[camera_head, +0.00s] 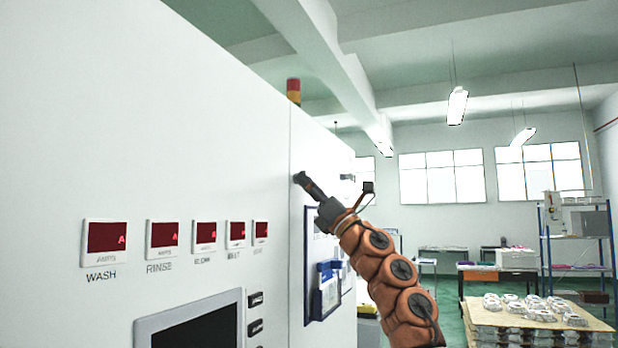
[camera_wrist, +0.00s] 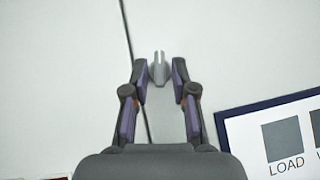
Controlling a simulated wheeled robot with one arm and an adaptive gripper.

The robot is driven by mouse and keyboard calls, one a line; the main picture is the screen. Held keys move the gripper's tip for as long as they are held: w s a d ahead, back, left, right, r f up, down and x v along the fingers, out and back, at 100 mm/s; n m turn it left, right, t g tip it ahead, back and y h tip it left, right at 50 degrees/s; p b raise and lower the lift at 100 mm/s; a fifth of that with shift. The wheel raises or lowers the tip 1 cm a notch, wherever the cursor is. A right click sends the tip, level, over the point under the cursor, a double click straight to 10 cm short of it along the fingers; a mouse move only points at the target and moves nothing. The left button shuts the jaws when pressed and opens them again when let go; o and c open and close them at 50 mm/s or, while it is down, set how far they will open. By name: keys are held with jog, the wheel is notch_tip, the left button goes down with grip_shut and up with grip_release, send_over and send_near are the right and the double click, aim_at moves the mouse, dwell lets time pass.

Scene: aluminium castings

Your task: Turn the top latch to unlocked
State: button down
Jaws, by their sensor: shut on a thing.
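The top latch (camera_wrist: 159,70) is a small grey metal piece with a slotted end, on the white cabinet face just right of a dark panel seam. In the wrist view it sits between the two fingertips of my gripper (camera_wrist: 160,75), which is shut on it. The latch's slot points up in that view. In the head view my gripper (camera_head: 302,179) reaches up to the cabinet (camera_head: 150,130) beside the vertical seam, and it hides the latch there.
A blue-framed board (camera_head: 312,262) hangs below my gripper; its corner with a LOAD label (camera_wrist: 285,140) shows at lower right in the wrist view. Red displays (camera_head: 107,237) and a screen (camera_head: 195,325) are on the left panel. A table of castings (camera_head: 480,315) stands at right.

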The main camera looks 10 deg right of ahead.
jog(key=shift+d+r+n+g+y+p, duration=0.1)
jog(key=shift+r+n+g+y+p, duration=0.05)
jog(key=shift+n+g+y+p, duration=0.75)
jog(key=shift+r+n+g+y+p, duration=0.15)
jog(key=shift+n+g+y+p, duration=0.45)
jog(key=shift+n, duration=0.6)
jog(key=shift+f+n+g+y+p, duration=0.1)
jog(key=shift+n+g+y+p, duration=0.4)
jog(key=shift+n, duration=0.3)
jog(key=c, duration=1.2)
grip_release()
jog(key=shift+w+f, duration=0.1)
jog(key=shift+f, duration=0.1)
jog(key=shift+v, duration=5.85)
